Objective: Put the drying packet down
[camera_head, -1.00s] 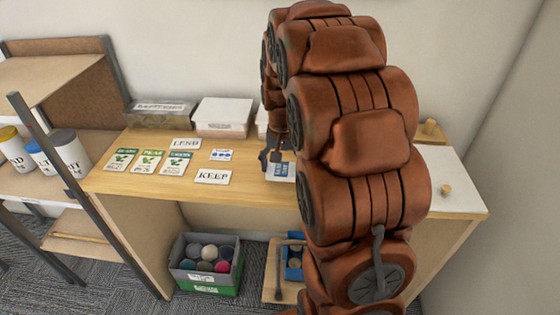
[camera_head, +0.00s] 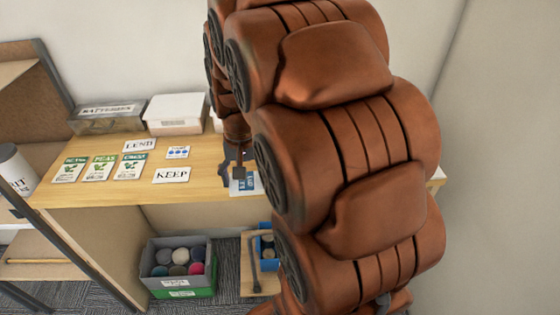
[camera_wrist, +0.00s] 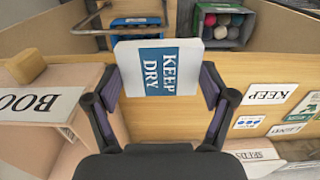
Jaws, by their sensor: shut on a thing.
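The drying packet is a white and blue packet marked KEEP DRY (camera_wrist: 160,68). It is between the two fingers of my gripper (camera_wrist: 161,88), which is shut on it. In the head view the packet (camera_head: 246,184) shows at the front part of the wooden desk (camera_head: 205,188), right of the KEEP card (camera_head: 171,175). My gripper (camera_head: 233,168) is over the desk there, partly hidden by my arm. I cannot tell whether the packet touches the desk top.
Seed packets (camera_head: 99,167), a LEND card (camera_head: 139,145) and a blue-dotted card (camera_head: 177,152) lie to the left. A lidded white box (camera_head: 176,112) stands behind. A bin of balls (camera_head: 179,267) is below. Bare desk shows between the KEEP card and my gripper.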

